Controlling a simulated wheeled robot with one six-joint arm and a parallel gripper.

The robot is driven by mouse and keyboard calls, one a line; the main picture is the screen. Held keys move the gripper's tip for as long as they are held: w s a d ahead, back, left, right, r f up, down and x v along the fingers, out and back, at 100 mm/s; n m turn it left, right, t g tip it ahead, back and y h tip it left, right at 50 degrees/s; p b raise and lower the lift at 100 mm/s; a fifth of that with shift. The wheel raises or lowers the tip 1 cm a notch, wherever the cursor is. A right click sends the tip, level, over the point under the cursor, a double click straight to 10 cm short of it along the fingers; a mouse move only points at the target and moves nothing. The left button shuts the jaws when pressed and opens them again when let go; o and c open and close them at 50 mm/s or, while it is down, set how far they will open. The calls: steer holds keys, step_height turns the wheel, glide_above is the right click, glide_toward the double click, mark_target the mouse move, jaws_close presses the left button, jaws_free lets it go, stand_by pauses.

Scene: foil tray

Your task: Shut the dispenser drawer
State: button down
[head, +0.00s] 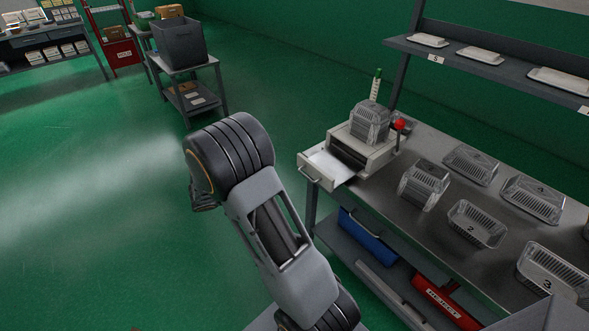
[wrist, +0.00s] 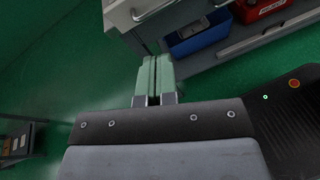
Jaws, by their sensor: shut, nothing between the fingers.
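In the wrist view, a pale grey front with a bar handle (wrist: 153,12), which looks like the drawer's, shows at the top edge, partly cut off. My gripper (wrist: 151,62) is shut and empty, its two pale green fingers together. It is apart from the handle, below it in the picture. In the head view my arm hides the fingers.
A foil tray (head: 371,122) sits on the dispenser, by a red knob (head: 399,124). Several foil trays, one marked 2 (head: 477,222), cover the bench (head: 420,143). A blue bin (head: 368,237) and red box (head: 446,301) lie on the lower shelf. Green floor (head: 90,190) at left is clear.

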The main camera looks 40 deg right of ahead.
steer(key=w+d+f+n+t+h, duration=0.1)
steer(key=w+f+n+t+h, duration=0.1)
steer(key=w+f+n+h, duration=0.15)
steer(key=p, duration=0.2)
glide_toward(300, 163)
steer(key=shift+n, duration=0.45)
steer(key=d, duration=0.7)
steer(key=shift+s+d, duration=0.3)
steer(key=shift+s, duration=0.1)
steer(key=shift+b, duration=0.3)
